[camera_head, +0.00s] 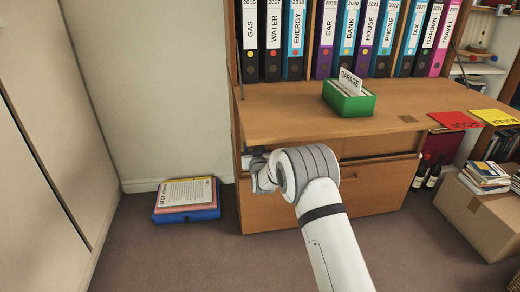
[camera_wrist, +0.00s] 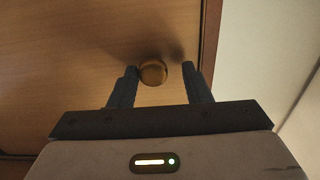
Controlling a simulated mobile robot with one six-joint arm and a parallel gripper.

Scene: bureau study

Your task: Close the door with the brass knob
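In the wrist view the round brass knob (camera_wrist: 153,72) stands on a wooden door panel (camera_wrist: 60,50), near its right edge. My gripper (camera_wrist: 159,69) is open, with its two dark fingers on either side of the knob. A gap shows between the knob and the right finger; the left finger is very close to it, and I cannot tell if it touches. In the head view my wrist (camera_head: 262,172) is at the left front of the wooden bureau (camera_head: 290,112), under its desk flap. The knob and fingertips are hidden there, and how far the door stands open is unclear.
A green card box (camera_head: 349,100) stands on the flap, below a row of binders (camera_head: 330,35). Blue and red folders (camera_head: 187,200) lie on the carpet at left. A cardboard box (camera_head: 485,215) and dark bottles (camera_head: 427,175) stand at right. Carpet in front is clear.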

